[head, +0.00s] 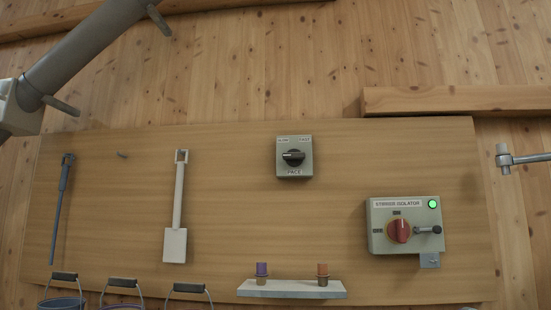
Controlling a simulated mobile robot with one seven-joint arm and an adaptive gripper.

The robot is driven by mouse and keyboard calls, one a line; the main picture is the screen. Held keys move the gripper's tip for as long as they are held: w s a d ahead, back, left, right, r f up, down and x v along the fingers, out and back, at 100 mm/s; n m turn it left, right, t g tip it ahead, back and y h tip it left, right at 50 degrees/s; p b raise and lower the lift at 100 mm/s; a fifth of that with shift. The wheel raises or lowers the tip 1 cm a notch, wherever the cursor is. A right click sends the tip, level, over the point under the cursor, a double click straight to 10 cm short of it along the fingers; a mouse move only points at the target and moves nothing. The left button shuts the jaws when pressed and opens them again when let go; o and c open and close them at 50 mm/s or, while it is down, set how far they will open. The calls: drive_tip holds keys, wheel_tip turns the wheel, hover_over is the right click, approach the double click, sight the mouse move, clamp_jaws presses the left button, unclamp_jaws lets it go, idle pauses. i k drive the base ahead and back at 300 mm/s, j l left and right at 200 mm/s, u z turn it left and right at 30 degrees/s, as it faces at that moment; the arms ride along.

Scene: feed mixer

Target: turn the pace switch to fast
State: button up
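The pace switch (294,157) is a grey box on the upper middle of the wooden board, marked PACE below, SLOW at upper left and FAST at upper right. Its black knob (293,158) lies roughly level, with a paler tip toward the right. I cannot tell for sure which label it is set to. Nothing touches or covers the switch. My gripper is not in view.
The stirrer isolator (380,243), with a red knob and lit green lamp, is lower right. A pale scoop (175,245) and dark tool (60,210) hang left. Buckets and a small shelf (292,289) with two stoppers are below. A thick grey tube (85,55) crosses the upper left.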

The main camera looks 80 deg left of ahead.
sight(294, 157)
drive_tip(key=u, duration=2.4)
